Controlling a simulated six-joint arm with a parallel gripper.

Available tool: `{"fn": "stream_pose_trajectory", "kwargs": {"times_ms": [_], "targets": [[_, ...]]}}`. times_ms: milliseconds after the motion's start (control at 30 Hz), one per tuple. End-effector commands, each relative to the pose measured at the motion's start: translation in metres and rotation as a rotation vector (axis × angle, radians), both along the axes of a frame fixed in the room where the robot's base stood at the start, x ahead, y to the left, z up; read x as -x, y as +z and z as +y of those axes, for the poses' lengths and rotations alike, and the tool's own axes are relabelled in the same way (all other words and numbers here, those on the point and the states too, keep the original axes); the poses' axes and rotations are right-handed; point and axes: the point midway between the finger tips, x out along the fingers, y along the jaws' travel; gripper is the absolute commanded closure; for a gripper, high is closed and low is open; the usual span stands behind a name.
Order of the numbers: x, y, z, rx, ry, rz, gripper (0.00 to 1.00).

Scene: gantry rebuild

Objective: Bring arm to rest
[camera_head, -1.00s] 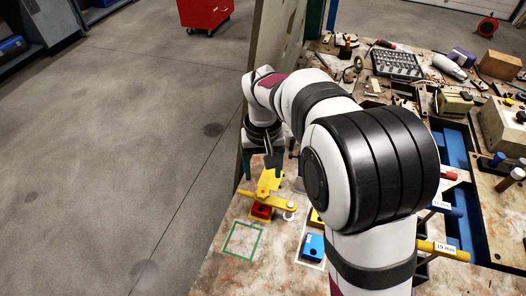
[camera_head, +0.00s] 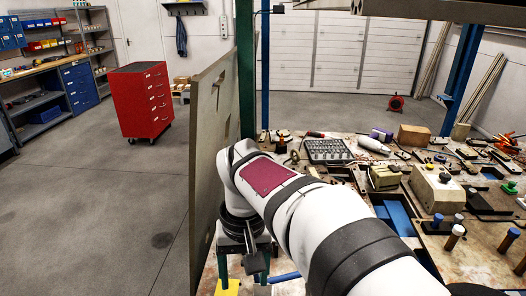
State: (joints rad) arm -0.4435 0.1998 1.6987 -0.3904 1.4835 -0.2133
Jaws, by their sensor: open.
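My arm reaches from the bottom right up to the middle of the view, white with dark bands and a maroon patch. My gripper (camera_head: 254,262) hangs below its far end, beside the grey upright panel. It shows as a small dark shape with green parts around it, and its fingertips are hard to make out. A bit of yellow (camera_head: 228,287) shows below it at the bottom edge. I see nothing held in the jaws.
The grey panel (camera_head: 205,150) and a green post (camera_head: 245,70) stand close to my arm's left. The cluttered workbench (camera_head: 310,178) holds a socket tray (camera_head: 327,151), a cardboard box (camera_head: 413,135) and several blocks. A red tool cabinet (camera_head: 141,100) stands on open floor.

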Motion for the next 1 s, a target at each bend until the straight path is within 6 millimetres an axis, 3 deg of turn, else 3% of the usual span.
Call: {"fn": "stream_pose_trajectory", "kwargs": {"times_ms": [33, 133, 200, 333, 433, 1000], "targets": [[0.026, 0.007, -0.037, -0.017, -0.114, 0.006, 0.30], [0.094, 0.000, -0.093, -0.055, -0.360, 0.029, 0.30], [0.137, -0.013, -0.114, -0.078, -0.504, 0.043, 0.30], [0.185, -0.037, -0.127, -0.104, -0.667, 0.060, 0.30], [0.195, -0.043, -0.129, -0.108, -0.702, 0.064, 0.30], [0.195, -0.043, -0.129, -0.107, -0.697, 0.066, 0.30]]}}
